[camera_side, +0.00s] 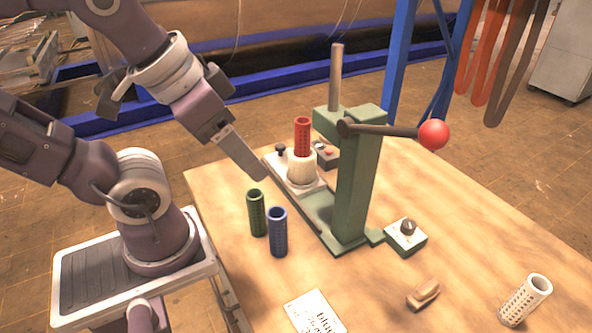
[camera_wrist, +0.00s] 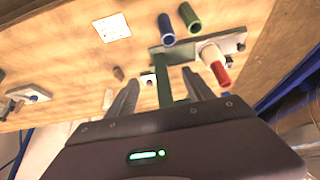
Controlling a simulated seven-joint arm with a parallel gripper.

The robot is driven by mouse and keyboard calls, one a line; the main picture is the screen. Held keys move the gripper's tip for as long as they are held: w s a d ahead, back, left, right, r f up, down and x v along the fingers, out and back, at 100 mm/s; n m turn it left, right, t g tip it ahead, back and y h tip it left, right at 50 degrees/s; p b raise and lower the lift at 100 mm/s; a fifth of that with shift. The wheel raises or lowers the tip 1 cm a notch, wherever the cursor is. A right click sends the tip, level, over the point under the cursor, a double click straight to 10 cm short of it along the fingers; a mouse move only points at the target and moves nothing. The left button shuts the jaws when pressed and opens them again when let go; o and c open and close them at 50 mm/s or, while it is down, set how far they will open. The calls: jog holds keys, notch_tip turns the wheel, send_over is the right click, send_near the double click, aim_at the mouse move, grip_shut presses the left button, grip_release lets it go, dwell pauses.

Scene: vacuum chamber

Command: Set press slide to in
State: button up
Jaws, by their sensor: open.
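The press slide is a pale plate (camera_side: 277,162) on the green press base (camera_side: 318,205), with a dark knob (camera_side: 281,149) at its far left. It carries a white round holder (camera_side: 301,170) with a red perforated tube (camera_side: 302,136) upright in it. The holder stands left of the green press column (camera_side: 357,190), clear of it. My gripper (camera_side: 260,177) hangs left of the slide, near the knob in the picture; its height is unclear. In the wrist view, my gripper (camera_wrist: 160,76) is open and empty, with the slide plate (camera_wrist: 233,43) and red tube (camera_wrist: 219,72) to its right.
A green tube (camera_side: 257,213) and a blue tube (camera_side: 278,232) stand in front of the slide. The press lever ends in a red ball (camera_side: 433,134).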

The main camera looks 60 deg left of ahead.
dwell(0.3)
jog(key=shift+r, duration=0.15)
jog(key=shift+c, duration=1.2)
jog(key=w+a+r+m+g+y, duration=0.1)
jog(key=w+a+r+m+g, duration=0.15)
jog(key=w+a+r, duration=0.75)
jog(key=m+g+h, duration=0.1)
jog(key=m+g, duration=0.2)
jog(key=m, duration=0.4)
send_over(280, 145)
notch_tip(280, 145, down, 6)
jog(key=shift+n, duration=0.25)
notch_tip(280, 145, down, 27)
jog(key=shift+f, duration=0.2)
jog(key=shift+c, duration=0.4)
